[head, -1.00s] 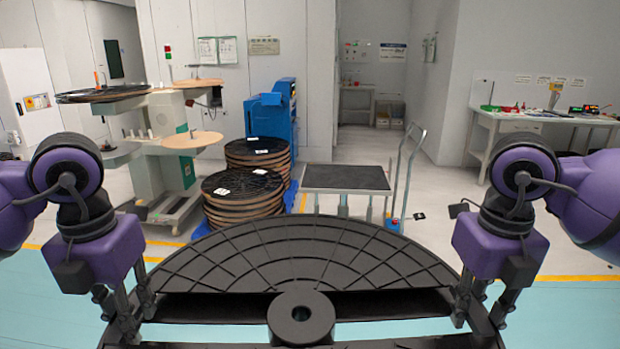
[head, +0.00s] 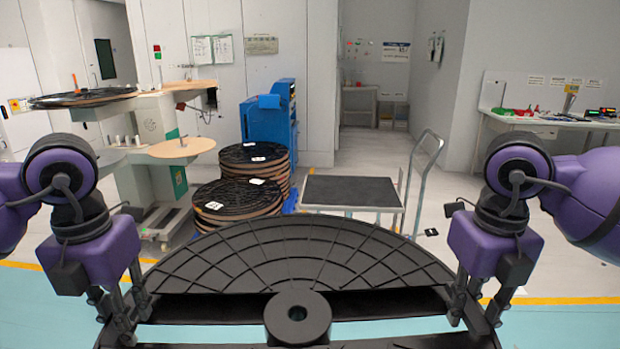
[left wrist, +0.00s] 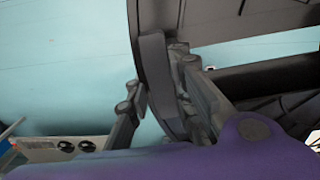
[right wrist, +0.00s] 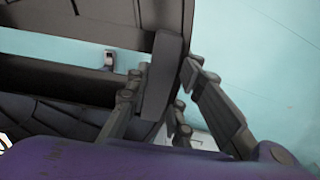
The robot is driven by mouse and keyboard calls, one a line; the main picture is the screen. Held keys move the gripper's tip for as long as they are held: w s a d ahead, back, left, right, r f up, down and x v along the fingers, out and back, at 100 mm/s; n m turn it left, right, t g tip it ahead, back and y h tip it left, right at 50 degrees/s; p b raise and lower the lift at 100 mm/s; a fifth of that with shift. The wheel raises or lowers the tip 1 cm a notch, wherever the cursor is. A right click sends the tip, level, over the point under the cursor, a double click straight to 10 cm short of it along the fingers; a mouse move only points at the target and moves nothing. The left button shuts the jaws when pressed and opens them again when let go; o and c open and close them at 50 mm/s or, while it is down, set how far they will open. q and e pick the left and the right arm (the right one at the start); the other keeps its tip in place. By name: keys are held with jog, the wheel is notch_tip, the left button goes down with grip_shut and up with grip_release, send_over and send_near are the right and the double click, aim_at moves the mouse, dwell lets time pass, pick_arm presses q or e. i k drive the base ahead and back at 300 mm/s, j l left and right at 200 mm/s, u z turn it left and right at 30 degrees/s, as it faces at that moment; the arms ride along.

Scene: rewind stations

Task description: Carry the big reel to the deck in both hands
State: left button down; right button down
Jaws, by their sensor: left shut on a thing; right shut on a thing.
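The big reel (head: 305,250) is a large black ribbed disc with a central hub, held level in front of me between both arms. My left gripper (head: 128,318) is shut on its left rim, and the left wrist view shows the rim (left wrist: 155,75) between the fingers. My right gripper (head: 472,308) is shut on the right rim, which sits between the fingers in the right wrist view (right wrist: 163,75). The near part of the reel is cut off by the head view's lower edge. The deck could be the dark-topped cart (head: 350,191) ahead, beyond the reel.
Stacked black-topped reels (head: 238,200) stand left of the cart, by a blue machine (head: 270,125). A rewind stand (head: 150,150) with discs is at the left. A workbench (head: 560,122) stands at the right wall. Floor right of the cart is mostly clear.

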aim_at(350, 189)
jog(key=i, duration=3.1)
jog(key=i+z, duration=0.1)
jog(key=z, duration=0.25)
jog(key=i+z, duration=0.1)
jog(key=z, duration=0.25)
